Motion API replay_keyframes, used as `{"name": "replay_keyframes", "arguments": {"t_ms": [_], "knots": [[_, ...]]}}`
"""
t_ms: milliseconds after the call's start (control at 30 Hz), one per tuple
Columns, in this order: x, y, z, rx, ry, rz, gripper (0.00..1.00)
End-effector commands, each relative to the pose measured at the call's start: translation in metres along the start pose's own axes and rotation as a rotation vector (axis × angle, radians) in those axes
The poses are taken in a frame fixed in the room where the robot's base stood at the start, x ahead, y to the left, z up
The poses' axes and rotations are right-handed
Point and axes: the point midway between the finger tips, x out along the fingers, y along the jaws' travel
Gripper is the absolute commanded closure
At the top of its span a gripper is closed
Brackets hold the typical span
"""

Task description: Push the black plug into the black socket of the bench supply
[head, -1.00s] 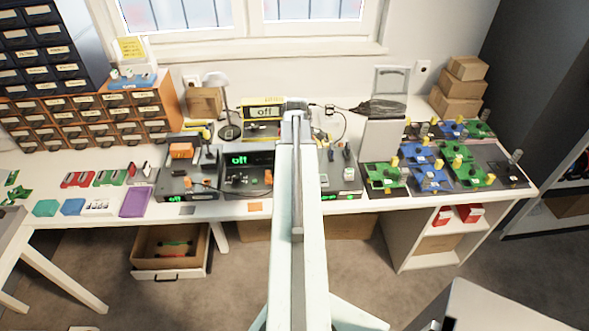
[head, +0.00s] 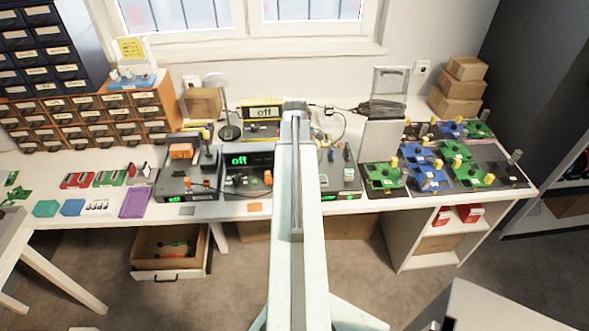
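A dark box-shaped instrument with a green "off" display (head: 240,160) stands on the bench left of my arm. A yellow-framed instrument (head: 262,104) behind it also reads "off". I cannot tell surely which of these is the bench supply. The black plug and the black socket are too small or hidden to make out. My pale arm (head: 297,230) reaches up the middle of the picture and covers part of the bench. My gripper does not show, so its fingers and anything in them are hidden.
Another grey unit (head: 338,176) stands just right of my arm, with a cable behind it. A dark unit (head: 188,178) stands further left. Green and blue boards (head: 430,178) fill the right side. A grey panel (head: 382,142) and a lamp (head: 222,105) stand upright.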

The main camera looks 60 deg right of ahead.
Motion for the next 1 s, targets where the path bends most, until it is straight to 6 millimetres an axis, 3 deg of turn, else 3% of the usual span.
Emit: {"name": "replay_keyframes", "arguments": {"t_ms": [1000], "knots": [[0.0080,0.0000,-0.0010,-0.002,0.000,0.000,1.00]]}}
